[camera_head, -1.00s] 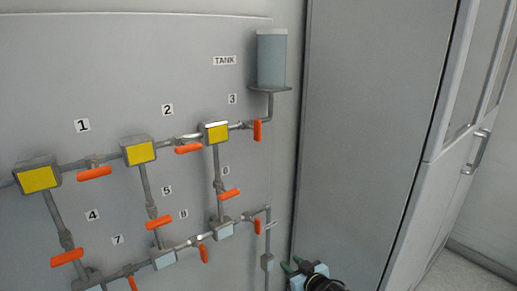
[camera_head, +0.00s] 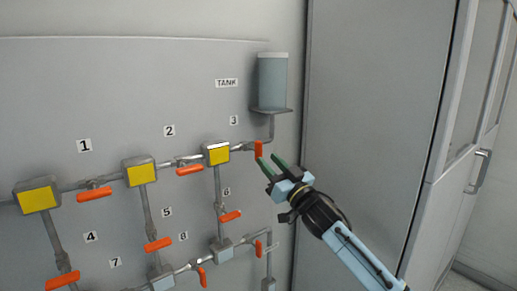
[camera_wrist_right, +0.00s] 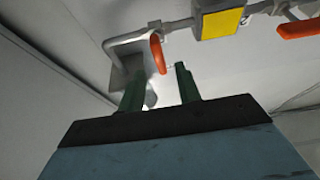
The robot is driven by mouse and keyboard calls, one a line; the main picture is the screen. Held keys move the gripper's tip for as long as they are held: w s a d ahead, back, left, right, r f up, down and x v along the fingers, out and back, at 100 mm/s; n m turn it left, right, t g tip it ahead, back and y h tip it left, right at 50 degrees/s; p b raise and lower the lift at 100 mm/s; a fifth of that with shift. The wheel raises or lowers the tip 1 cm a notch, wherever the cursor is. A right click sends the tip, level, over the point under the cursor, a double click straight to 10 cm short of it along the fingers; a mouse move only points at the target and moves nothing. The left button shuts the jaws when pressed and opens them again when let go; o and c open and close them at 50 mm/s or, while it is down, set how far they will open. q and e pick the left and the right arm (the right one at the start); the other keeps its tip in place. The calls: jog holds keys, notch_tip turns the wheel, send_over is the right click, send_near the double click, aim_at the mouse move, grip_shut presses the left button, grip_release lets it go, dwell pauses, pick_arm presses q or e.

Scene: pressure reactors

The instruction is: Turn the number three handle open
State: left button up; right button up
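The number three handle (camera_head: 259,149) is a small orange lever on the pipe below the "3" label (camera_head: 234,120), hanging straight down. It also shows in the right wrist view (camera_wrist_right: 157,54), just beyond my fingertips. My right gripper (camera_head: 269,164) is raised beside the handle, at its lower right, with green fingers apart and nothing between them. In the right wrist view its two fingers (camera_wrist_right: 156,80) stand apart, with the handle seen between and beyond them. I cannot tell whether a finger touches the handle. My left gripper is not in view.
The tank (camera_head: 272,80) sits on a bracket (camera_head: 271,110) above the handle. A yellow-faced box (camera_head: 216,153) is just left of it. Handle six (camera_head: 230,216) and other orange handles are lower and left. A tall grey cabinet (camera_head: 375,110) stands to the right.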

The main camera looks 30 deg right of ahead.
aim_at(262, 153)
jog(key=shift+p+x, duration=0.3)
jog(key=shift+x, duration=2.75)
jog(key=shift+c, duration=0.4)
grip_shut()
